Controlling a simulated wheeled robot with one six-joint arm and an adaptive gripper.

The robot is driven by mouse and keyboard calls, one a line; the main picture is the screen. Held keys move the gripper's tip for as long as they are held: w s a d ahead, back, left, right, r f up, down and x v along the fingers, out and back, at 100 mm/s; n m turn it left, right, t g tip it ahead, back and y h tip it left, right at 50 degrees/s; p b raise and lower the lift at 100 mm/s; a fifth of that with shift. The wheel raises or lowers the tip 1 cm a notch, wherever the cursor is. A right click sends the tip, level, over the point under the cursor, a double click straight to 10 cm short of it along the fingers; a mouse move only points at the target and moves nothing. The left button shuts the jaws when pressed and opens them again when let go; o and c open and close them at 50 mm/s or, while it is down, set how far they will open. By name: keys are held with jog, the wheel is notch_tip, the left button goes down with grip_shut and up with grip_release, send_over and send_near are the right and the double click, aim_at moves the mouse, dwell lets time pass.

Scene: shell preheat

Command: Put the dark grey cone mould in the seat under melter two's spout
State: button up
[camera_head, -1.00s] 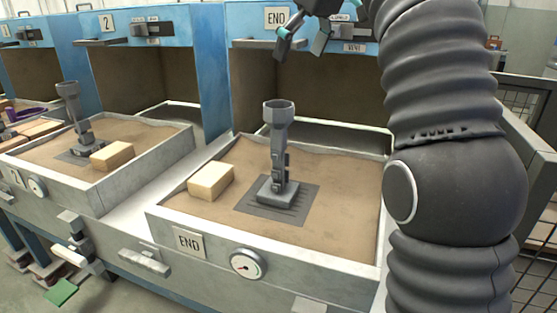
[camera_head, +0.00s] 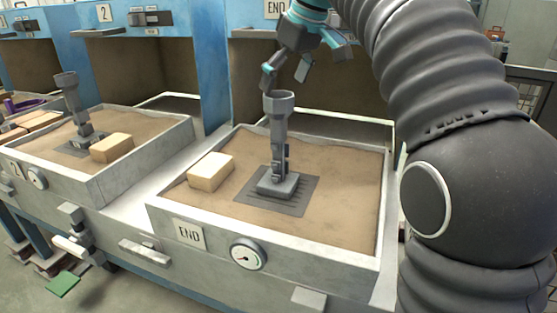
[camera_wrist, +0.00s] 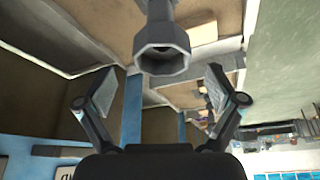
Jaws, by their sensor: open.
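A dark grey mould (camera_head: 280,145) with a flared cup on top stands upright on a grey plate in the sand bed marked END. A similar grey mould (camera_head: 73,105) stands in bed 2. I cannot tell which is the cone mould. My gripper (camera_head: 285,75) is open and empty just above the END mould's cup. In the wrist view the cup (camera_wrist: 162,55) shows ahead of and between the spread fingers of my gripper (camera_wrist: 160,88), apart from them. Neither the melter's spout nor its seat can be made out.
A tan block (camera_head: 211,171) lies on the sand left of the END mould, and another block (camera_head: 112,148) lies in bed 2. Raised pale walls (camera_head: 325,262) surround the END bed. A blue hooded housing (camera_head: 212,70) stands behind. Sand right of the mould is clear.

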aim_at(278, 100)
jog(key=x, duration=0.3)
jog(key=b+x, duration=0.1)
jog(key=x, duration=0.1)
jog(key=shift+s, duration=0.3)
jog(key=shift+c, duration=0.3)
grip_shut()
jog(key=shift+r, duration=0.1)
